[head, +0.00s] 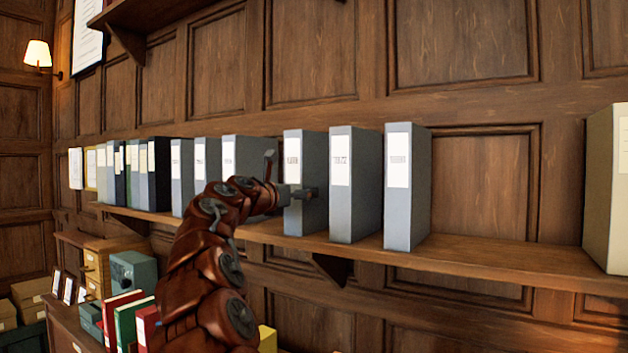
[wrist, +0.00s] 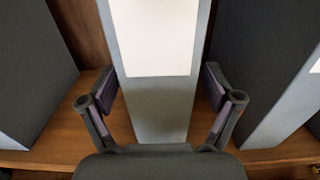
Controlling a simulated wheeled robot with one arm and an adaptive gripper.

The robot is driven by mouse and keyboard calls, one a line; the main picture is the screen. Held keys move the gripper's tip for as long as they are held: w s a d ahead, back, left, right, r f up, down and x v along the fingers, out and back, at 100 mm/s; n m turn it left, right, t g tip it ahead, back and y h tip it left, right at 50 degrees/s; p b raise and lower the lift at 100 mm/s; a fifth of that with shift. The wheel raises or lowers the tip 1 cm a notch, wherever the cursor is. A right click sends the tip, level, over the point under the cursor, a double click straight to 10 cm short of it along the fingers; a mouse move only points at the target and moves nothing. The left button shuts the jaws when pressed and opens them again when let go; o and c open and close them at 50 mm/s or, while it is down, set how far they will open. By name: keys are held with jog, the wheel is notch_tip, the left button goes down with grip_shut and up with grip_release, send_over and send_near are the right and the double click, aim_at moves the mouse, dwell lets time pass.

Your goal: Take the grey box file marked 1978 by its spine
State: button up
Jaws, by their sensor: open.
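Several grey box files with white spine labels stand upright on the wooden wall shelf. The marks on the labels are too blurred to read, so I cannot tell which one says 1978. My gripper (head: 291,180) is at the front of one grey box file (head: 293,218) in the middle of the row. In the wrist view my gripper (wrist: 160,92) is open, with a finger on each side of that file's spine (wrist: 160,115). Gaps show between the fingers and the spine. The spine's lower end is hidden behind the gripper's body.
Two grey files (head: 341,210) (head: 397,215) stand to the right, spaced apart, and more stand to the left. Neighbours flank the gripper in the wrist view (wrist: 30,70). The shelf (head: 490,256) is bare further right, up to a beige box (head: 606,190).

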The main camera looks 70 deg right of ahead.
jog(key=x, duration=0.2)
jog(key=shift+d, duration=0.3)
jog(key=shift+r, duration=0.1)
grip_shut()
dwell(0.6)
